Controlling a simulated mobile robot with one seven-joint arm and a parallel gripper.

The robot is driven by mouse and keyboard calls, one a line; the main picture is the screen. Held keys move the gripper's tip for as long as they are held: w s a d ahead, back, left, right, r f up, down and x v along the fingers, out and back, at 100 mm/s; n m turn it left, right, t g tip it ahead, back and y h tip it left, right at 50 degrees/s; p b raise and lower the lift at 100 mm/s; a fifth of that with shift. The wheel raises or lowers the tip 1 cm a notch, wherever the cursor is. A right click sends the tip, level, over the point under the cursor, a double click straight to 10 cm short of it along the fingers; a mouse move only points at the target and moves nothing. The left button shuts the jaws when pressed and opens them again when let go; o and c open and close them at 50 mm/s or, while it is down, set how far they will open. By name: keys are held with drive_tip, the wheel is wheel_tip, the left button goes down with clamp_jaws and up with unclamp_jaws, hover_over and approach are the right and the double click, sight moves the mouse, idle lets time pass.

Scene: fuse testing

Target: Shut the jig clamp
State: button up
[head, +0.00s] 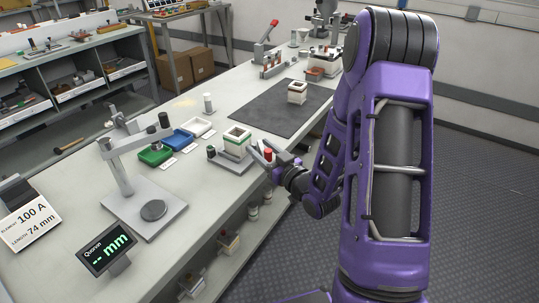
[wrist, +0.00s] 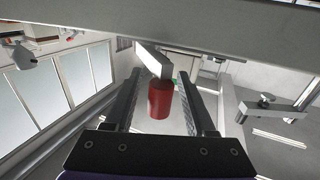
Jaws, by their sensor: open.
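The jig (head: 233,158) stands near the front edge of the bench, with a white and green block (head: 236,139) in it. What looks like its clamp handle, a red grip (head: 268,154), stands at its right side. My gripper (head: 269,162) is open at that grip. In the wrist view the red grip (wrist: 160,99) is on the end of a pale grey bar (wrist: 153,58) and lies between my two open fingers (wrist: 160,103). I cannot tell whether a finger touches it. The clamp's pivot and its contact with the block are hidden.
A measuring stand (head: 155,210) and a display (head: 106,250) stand to the left. A dark mat (head: 265,108) holds another block (head: 297,92). A red-levered tool (head: 270,55) stands at the back.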

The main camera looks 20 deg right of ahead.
drive_tip(key=v, duration=0.3)
drive_tip(key=p+v, duration=0.1)
drive_tip(key=v, duration=0.5)
drive_tip(key=shift+s+d+r+p, duration=0.1)
drive_tip(key=shift+s+r+p, duration=0.05)
drive_tip(key=shift+r+p, duration=0.25)
drive_tip(key=p+v, duration=0.6)
drive_tip(key=v, duration=0.2)
drive_tip(key=shift+f+p, duration=0.35)
drive_tip(key=shift+p, duration=0.05)
